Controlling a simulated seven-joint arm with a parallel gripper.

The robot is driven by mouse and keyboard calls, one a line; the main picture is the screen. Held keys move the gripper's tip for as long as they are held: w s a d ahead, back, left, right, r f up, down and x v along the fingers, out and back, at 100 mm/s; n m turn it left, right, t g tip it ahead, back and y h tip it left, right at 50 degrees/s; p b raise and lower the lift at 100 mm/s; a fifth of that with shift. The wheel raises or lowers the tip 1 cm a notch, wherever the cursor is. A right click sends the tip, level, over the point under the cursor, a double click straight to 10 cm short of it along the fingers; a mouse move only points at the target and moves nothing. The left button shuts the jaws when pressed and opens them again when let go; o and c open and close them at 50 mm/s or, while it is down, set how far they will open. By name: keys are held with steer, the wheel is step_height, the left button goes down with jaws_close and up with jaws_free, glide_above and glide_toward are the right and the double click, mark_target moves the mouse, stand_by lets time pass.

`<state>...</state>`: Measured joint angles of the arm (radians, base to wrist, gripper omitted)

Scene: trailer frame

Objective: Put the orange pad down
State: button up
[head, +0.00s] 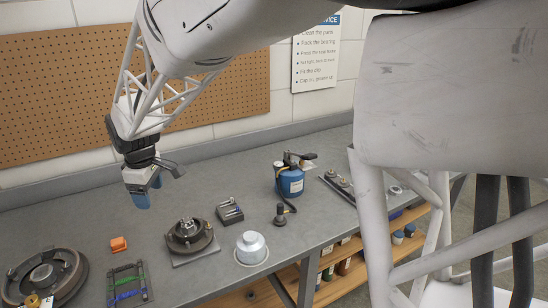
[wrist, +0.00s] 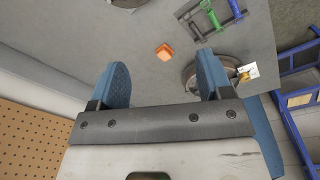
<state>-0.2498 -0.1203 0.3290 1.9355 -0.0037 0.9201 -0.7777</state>
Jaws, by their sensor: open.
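The orange pad (head: 119,244) rests on the grey bench top, between the large round drum at the left and the hub on its plate. In the wrist view the orange pad (wrist: 165,51) lies on the bench beyond my fingers, between their lines and clear of both. My gripper (head: 141,200) has blue fingertips and hangs above the bench, above and to the right of the pad in the head view. In the wrist view my gripper (wrist: 162,82) has its two blue fingers spread wide with nothing between them.
A dark brake drum (head: 48,277) stands at the left. A rack with green and blue bars (head: 129,285) lies at the front edge. A hub on a plate (head: 190,238), a silver cap (head: 251,247) and a blue grease pot (head: 290,182) stand to the right. The bench behind is clear.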

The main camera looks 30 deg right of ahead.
steer(key=s+d+r+m+t, duration=0.1)
steer(key=s+d+r+m, duration=0.2)
steer(key=s+d, duration=0.35)
steer(key=s+d+r+m, duration=0.2)
steer(key=s+d+m, duration=0.15)
steer(key=s, duration=0.65)
steer(key=s+d+f+m, duration=0.1)
steer(key=s+d+m, duration=0.1)
steer(key=s, duration=0.6)
steer(key=s+d+m, duration=0.3)
steer(key=s+d, duration=0.1)
steer(key=s, duration=0.4)
steer(key=shift+f+t, duration=0.35)
steer(key=shift+t, duration=0.05)
steer(key=shift+o, duration=0.5)
steer(key=shift+s+d+m, duration=0.1)
steer(key=shift+m, duration=0.15)
